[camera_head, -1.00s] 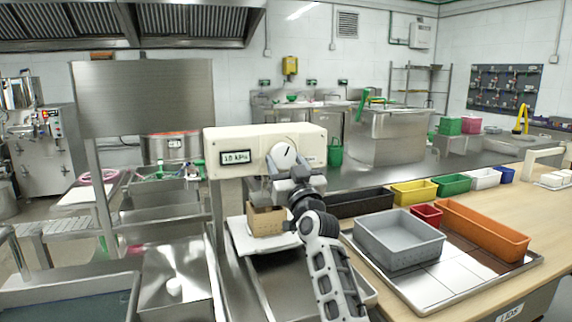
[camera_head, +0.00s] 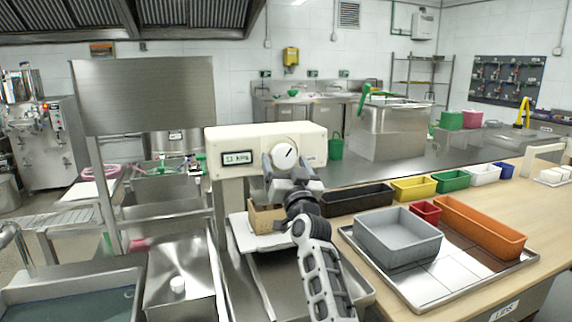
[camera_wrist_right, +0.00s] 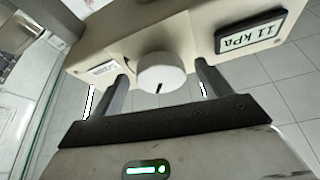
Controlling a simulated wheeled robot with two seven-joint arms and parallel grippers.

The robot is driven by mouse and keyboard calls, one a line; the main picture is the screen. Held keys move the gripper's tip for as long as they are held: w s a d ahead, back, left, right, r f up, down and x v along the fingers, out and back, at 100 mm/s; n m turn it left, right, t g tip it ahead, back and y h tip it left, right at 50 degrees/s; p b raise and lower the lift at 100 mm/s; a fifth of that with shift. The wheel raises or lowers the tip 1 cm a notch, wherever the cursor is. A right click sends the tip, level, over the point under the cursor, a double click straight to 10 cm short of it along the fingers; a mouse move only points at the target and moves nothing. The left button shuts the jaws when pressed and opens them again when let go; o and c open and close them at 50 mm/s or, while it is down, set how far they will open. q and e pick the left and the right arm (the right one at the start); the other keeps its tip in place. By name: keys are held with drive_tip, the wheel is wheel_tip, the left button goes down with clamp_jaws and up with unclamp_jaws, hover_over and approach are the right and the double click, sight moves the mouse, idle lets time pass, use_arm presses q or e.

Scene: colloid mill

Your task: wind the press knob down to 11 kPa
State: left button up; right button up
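The press head (camera_head: 218,140) is a cream box with a display (camera_head: 238,158) that reads 11 kPa. The display also reads 11 kPa in the right wrist view (camera_wrist_right: 250,32). The white round press knob (camera_head: 286,153) sits on its front, its dark mark tilted in the head view. The knob also shows in the right wrist view (camera_wrist_right: 160,72). My right gripper (camera_wrist_right: 163,75) is open, one finger on each side of the knob with gaps; in the head view it (camera_head: 290,172) is just below the knob. My left gripper is not in view.
A cardboard-brown box (camera_head: 264,218) stands on a white plate under the press head. To the right, a grey bin (camera_head: 400,245), a red bin and an orange bin (camera_head: 480,230) stand on a metal tray. A row of coloured bins lies behind them.

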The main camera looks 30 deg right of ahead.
drive_tip(key=p+v, duration=0.2)
drive_tip(key=v, duration=1.4)
drive_tip(key=s+a+f+n+g+y, duration=0.35)
drive_tip(key=a+f+g, duration=0.2)
drive_tip(key=f, duration=0.25)
drive_tip(key=s+a+f+n+g+y, duration=0.3)
drive_tip(key=s+a+f+g+y, duration=0.15)
drive_tip(key=a+f, duration=0.2)
drive_tip(key=s+a+f+n+g, duration=0.1)
drive_tip(key=s+f+g, duration=0.3)
drive_tip(key=s, duration=0.5)
drive_tip(key=s+a+f+g, duration=0.1)
drive_tip(key=s+f+g, duration=0.3)
drive_tip(key=s, duration=0.5)
drive_tip(key=w+a+f+t+y, duration=0.2)
drive_tip(key=w+a+f+t, duration=0.3)
drive_tip(key=w+a+t, duration=0.1)
drive_tip(key=shift+w+f+n+t, duration=0.15)
drive_tip(key=shift+f+n+t, duration=0.2)
drive_tip(key=shift+n+t, duration=0.15)
